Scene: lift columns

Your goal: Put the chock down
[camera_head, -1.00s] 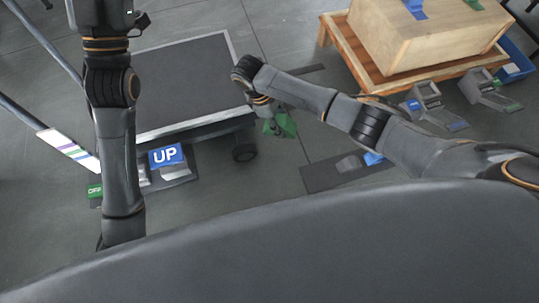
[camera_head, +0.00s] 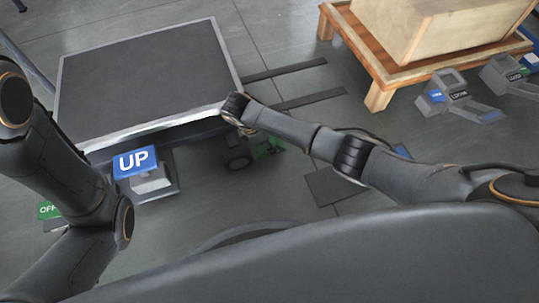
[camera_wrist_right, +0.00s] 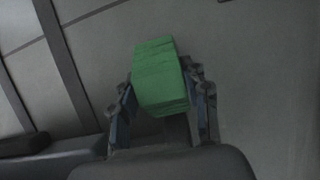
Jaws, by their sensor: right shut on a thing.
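The green chock (camera_wrist_right: 160,75) is held between the two fingers of my right gripper (camera_wrist_right: 164,108) in the right wrist view. In the head view the chock (camera_head: 269,147) shows as a small green piece under my right wrist, close to the right of a dark caster wheel (camera_head: 238,160). My right forearm hides much of the gripper there. I cannot tell whether the chock touches the floor or the wheel. My left arm is at the left edge, and its gripper is out of the picture.
A lift table with a dark top (camera_head: 150,75) stands at the upper left, with a blue UP pedal (camera_head: 135,162) and a green OFF sign (camera_head: 48,211) before it. A wooden crate (camera_head: 430,25) sits on a wooden stand (camera_head: 376,97). Pedal units (camera_head: 450,96) lie beside it.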

